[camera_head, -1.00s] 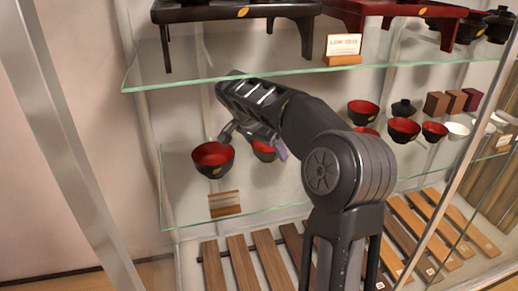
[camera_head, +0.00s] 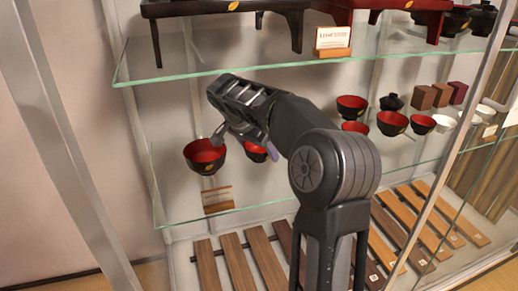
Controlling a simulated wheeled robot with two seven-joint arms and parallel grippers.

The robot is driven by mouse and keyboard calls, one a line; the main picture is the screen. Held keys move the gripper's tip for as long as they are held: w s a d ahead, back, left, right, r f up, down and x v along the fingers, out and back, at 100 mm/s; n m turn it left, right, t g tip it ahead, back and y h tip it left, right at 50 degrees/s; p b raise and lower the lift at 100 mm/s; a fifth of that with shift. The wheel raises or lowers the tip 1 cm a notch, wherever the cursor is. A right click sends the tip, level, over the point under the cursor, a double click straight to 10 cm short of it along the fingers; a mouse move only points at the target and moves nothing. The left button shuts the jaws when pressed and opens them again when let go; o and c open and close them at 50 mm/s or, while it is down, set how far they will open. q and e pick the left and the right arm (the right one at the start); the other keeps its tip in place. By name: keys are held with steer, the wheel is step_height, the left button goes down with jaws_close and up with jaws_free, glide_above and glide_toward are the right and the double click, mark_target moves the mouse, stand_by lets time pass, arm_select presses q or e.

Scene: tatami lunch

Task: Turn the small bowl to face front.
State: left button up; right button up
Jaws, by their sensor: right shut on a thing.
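The small bowl (camera_head: 205,157), black outside and red inside with a small gold mark low on its front, is upright at the left end of the middle glass shelf. My right gripper (camera_head: 218,136) reaches over from the right and is shut on its right rim. The gripper's own arm partly hides the fingers. My left gripper is out of view.
A second black and red bowl (camera_head: 255,153) is just right, partly hidden by my arm. A small card (camera_head: 217,199) stands in front. More bowls (camera_head: 392,122) are farther right. The upper glass shelf (camera_head: 190,73) with lacquer trays is close above.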

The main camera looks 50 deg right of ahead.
steer(key=shift+f, duration=0.2)
steer(key=o, duration=1.5)
steer(key=shift+r, duration=0.1)
